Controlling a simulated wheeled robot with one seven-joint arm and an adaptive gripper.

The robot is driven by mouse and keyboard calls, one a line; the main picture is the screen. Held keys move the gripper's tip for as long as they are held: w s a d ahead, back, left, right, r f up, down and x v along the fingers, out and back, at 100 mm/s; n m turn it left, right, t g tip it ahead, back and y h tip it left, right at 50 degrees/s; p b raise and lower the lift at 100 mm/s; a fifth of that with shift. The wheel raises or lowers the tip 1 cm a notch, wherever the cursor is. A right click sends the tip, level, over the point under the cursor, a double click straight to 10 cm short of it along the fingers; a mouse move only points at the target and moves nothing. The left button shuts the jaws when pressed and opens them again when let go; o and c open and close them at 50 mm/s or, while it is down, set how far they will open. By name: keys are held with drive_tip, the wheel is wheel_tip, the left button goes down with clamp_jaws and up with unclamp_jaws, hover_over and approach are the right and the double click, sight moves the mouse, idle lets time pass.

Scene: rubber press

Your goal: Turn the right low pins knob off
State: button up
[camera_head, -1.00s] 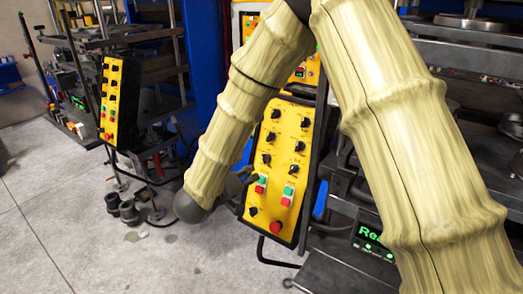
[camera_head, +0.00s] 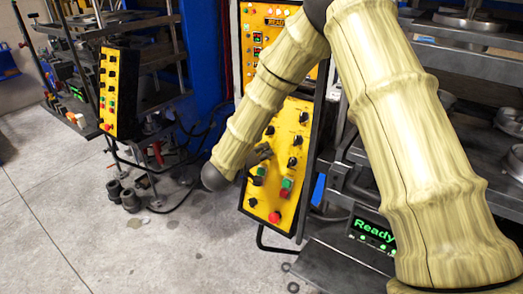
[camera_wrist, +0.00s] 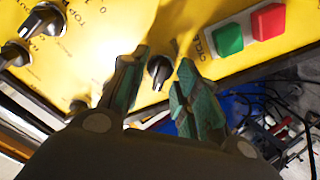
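My gripper (camera_head: 262,155) is at the lower left part of a yellow control panel (camera_head: 281,122) with black knobs. In the wrist view my gripper (camera_wrist: 163,78) is open, with its two green-grey fingers on either side of a black knob (camera_wrist: 159,70) with a pale pointer mark. The fingers appear apart from the knob. This knob is beside a green button (camera_wrist: 229,39) and a red button (camera_wrist: 268,21). I cannot read a "low pins" label. Two more knobs (camera_wrist: 44,22) show at the upper left of the wrist view.
A press with a green "Ready" display (camera_head: 374,234) stands to the right. A second yellow panel (camera_head: 115,92) stands at the left. On the near panel, right-column knobs (camera_head: 292,162) and a large red button (camera_head: 274,217) are close to my gripper. The floor at left is mostly clear.

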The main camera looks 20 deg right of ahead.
drive_tip(key=shift+w+d+f, duration=0.1)
drive_tip(key=shift+w+d, duration=0.05)
drive_tip(key=shift+c, duration=0.4)
clamp_jaws()
drive_tip(key=m+b, duration=0.3)
drive_tip(key=m, duration=0.1)
drive_tip(key=shift+f+m+b, duration=0.2)
drive_tip(key=shift+m+b, duration=0.2)
drive_tip(key=m+b, duration=0.3)
drive_tip(key=m, duration=0.1)
drive_tip(key=shift+r+h, duration=0.15)
drive_tip(key=shift+h, duration=0.25)
drive_tip(key=shift+m, duration=0.3)
